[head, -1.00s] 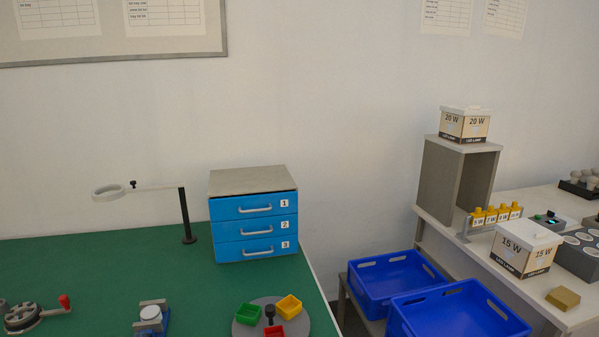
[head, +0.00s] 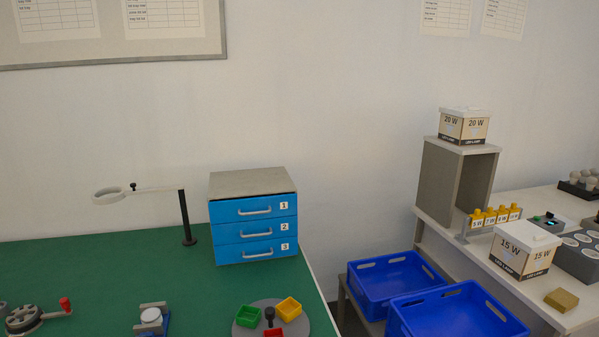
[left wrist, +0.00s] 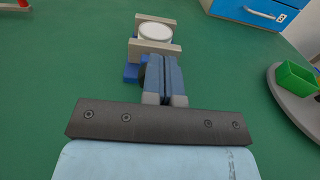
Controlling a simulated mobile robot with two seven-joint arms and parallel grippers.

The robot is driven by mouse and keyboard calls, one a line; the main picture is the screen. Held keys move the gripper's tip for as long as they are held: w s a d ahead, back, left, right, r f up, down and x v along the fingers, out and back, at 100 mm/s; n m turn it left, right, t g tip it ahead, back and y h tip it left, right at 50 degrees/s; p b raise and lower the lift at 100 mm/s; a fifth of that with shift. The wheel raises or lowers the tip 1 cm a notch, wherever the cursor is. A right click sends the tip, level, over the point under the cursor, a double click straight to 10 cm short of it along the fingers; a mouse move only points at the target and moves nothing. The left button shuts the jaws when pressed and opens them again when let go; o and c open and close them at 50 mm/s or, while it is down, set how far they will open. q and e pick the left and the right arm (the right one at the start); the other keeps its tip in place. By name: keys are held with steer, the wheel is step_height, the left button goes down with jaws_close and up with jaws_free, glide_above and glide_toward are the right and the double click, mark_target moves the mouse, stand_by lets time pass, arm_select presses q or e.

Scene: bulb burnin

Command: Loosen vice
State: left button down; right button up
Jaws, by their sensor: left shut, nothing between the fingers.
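The vice (head: 165,324) stands at the front edge of the head view, partly cut off. A round white piece (head: 151,315) sits between its jaws. In the left wrist view the vice (left wrist: 155,47) is straight ahead, with pale jaws either side of the white piece (left wrist: 155,32) and a blue base. My left gripper (left wrist: 163,60) is shut and empty, its fingertips pointing at the near side of the vice. The fingers hide part of the vice's near end, and I cannot tell whether they touch it. My right gripper is in neither view.
A round tray (head: 243,324) with coloured bins is right of the vice. A red-handled crank device (head: 25,318) is left. A magnifier lamp (head: 186,215) and blue drawer unit (head: 254,230) stand behind. The green mat between is clear.

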arm_select(q)
steer(key=shift+w+a+r+p, duration=0.3)
steer(key=shift+a+r+p, duration=0.15)
steer(key=shift+r, duration=0.35)
steer(key=shift+s+d+f, duration=0.1)
steer(key=shift+s+f, duration=0.15)
steer(key=shift+s, duration=0.15)
steer(key=v, duration=0.5)
steer(key=shift+w+d+f, duration=0.1)
steer(key=shift+d+f, duration=0.05)
steer(key=shift+f, duration=0.1)
